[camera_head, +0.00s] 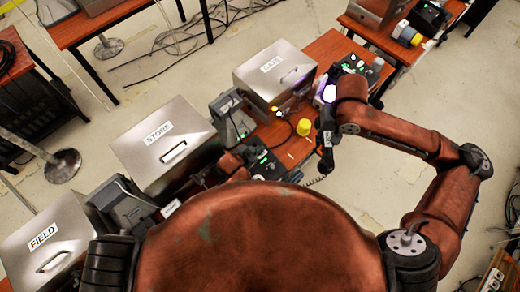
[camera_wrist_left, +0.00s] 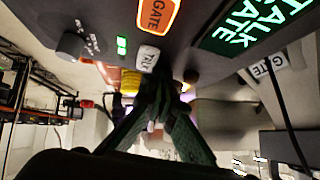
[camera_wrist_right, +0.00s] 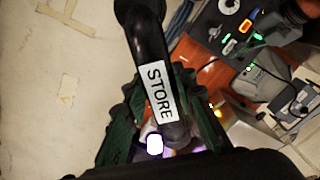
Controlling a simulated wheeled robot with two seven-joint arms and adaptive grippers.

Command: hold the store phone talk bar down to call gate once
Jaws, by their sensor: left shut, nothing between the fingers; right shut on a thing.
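The store phone's panel (camera_head: 262,162) lies at the table's front with green lights. In the left wrist view its dark face (camera_wrist_left: 200,50) fills the top, with a lit orange GATE key (camera_wrist_left: 158,14), a green TALK GATE display (camera_wrist_left: 258,20) and a white TALK bar (camera_wrist_left: 148,56). My left gripper (camera_wrist_left: 166,84) is shut and empty, its tips close to the panel beside the TALK bar; I cannot tell whether they touch it. My right gripper (camera_wrist_right: 158,128) is shut on the black handset (camera_wrist_right: 150,45) labelled STORE, held up right of the table in the head view (camera_head: 327,140).
Metal boxes marked FIELD (camera_head: 45,235), STORE (camera_head: 165,145) and GATE (camera_head: 275,72) stand along the table. Another phone panel (camera_head: 350,68) stands at the far end. Open floor lies to the right.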

